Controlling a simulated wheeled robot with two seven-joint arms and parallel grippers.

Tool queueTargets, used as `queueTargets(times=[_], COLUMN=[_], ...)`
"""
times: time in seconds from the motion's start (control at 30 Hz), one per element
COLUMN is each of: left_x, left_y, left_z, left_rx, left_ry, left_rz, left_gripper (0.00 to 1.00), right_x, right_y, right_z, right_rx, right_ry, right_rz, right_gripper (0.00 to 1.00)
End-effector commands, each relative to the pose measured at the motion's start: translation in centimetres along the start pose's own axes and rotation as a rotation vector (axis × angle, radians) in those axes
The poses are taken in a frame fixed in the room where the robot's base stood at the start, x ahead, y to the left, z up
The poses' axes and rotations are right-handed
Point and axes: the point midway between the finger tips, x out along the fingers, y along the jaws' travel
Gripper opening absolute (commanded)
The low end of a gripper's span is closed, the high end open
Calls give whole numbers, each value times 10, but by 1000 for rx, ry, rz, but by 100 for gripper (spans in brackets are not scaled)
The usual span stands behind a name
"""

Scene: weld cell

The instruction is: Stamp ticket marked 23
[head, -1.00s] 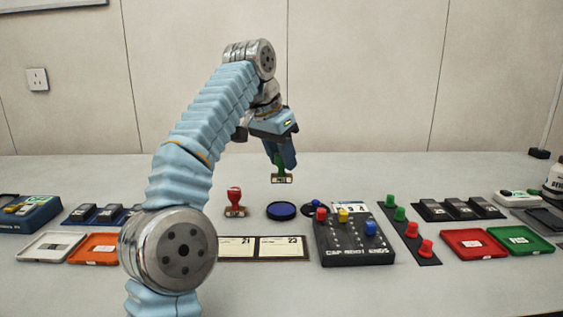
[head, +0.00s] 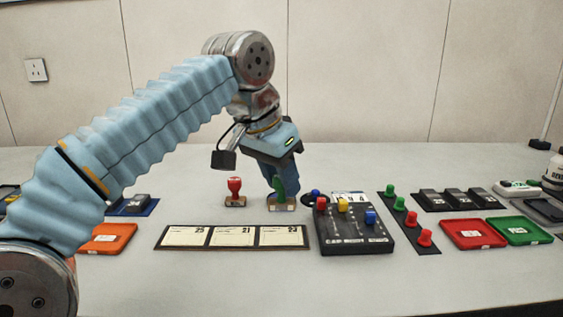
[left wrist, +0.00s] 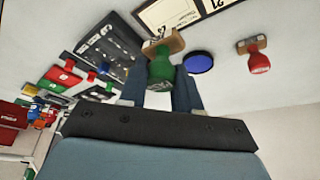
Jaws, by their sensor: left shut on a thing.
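A green stamp (head: 279,188) with a wooden foot is in my left gripper (head: 281,178), whose fingers are shut on its handle. It also shows between the fingers in the left wrist view (left wrist: 160,68). The blue ink pad (left wrist: 198,62) shows beside the stamp in the left wrist view. A strip of three tickets (head: 234,247) lies in front. The middle ticket reads 21 and the right one looks like 23; the left number is unclear. My right gripper is out of view.
A red stamp (head: 235,188) stands left of my left gripper. A black board with coloured pegs (head: 350,234) stands close on the right. An orange tray (head: 108,238), a red tray (head: 473,234) and a green tray (head: 519,231) lie farther out. The front table is clear.

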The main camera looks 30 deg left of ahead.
Motion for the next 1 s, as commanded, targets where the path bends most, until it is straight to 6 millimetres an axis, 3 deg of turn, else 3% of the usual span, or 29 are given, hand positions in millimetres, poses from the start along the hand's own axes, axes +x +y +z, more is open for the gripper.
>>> queueTargets(times=[0.13,0.4,1.0], left_x=[13,45,51], left_y=[0,0,0], left_z=[7,19,21], left_rx=[-1,0,0], left_ry=[-3,0,-1], left_rz=[0,1,1], left_gripper=[13,13,13], right_x=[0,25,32], right_y=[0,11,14], right_z=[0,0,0], right_rx=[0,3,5], right_ry=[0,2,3], right_rz=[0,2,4], right_gripper=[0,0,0])
